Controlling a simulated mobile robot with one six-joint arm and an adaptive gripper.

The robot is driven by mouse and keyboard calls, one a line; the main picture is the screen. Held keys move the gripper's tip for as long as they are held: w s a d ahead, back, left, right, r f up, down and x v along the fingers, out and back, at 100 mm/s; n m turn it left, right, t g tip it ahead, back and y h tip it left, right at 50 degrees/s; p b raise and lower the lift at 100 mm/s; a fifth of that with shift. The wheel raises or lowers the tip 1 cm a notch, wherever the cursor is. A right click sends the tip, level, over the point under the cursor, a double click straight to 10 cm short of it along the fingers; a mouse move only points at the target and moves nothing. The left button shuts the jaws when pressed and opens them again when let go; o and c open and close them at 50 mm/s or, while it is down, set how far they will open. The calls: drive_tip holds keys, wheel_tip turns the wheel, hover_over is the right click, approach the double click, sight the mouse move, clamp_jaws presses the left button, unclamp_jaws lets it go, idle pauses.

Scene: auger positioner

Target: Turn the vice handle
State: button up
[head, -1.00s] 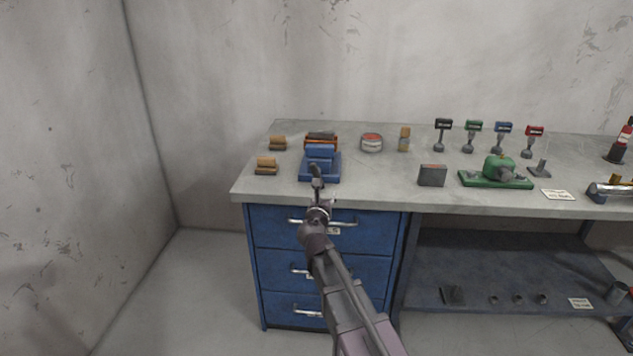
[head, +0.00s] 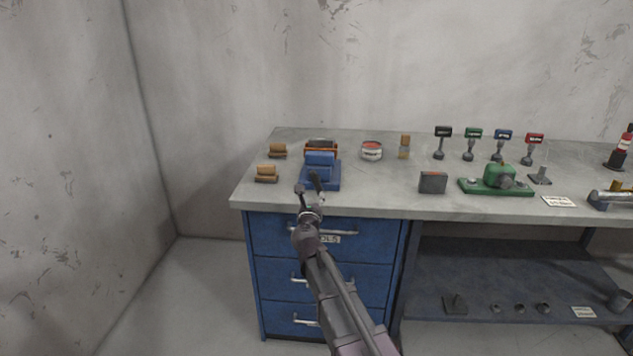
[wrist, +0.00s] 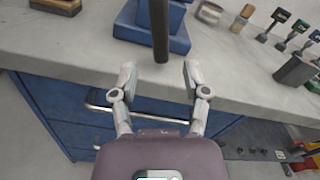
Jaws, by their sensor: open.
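The blue vice (head: 330,181) stands near the front edge of the bench, toward its left end. Its dark handle (head: 316,181) points out toward me; in the wrist view the handle (wrist: 160,30) is a dark upright bar in front of the blue vice body (wrist: 181,42). My gripper (head: 310,194) is open and empty at the bench's front edge. In the wrist view, my gripper's fingertips (wrist: 160,74) stand apart, with the handle's near end centred just beyond the gap. I see no contact between them.
The vice stands on a grey bench (head: 375,195) with blue drawers (head: 275,270) below. Two tan-topped blocks (head: 266,174) lie left of the vice. An orange and dark object (head: 321,147) is behind it, and a round tin (head: 372,150) is to the right. The bench's front middle is clear.

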sight(316, 184)
drive_tip(key=w, duration=1.1)
drive_tip(key=shift+w+d, duration=0.25)
drive_tip(key=shift+w, duration=0.1)
clamp_jaws()
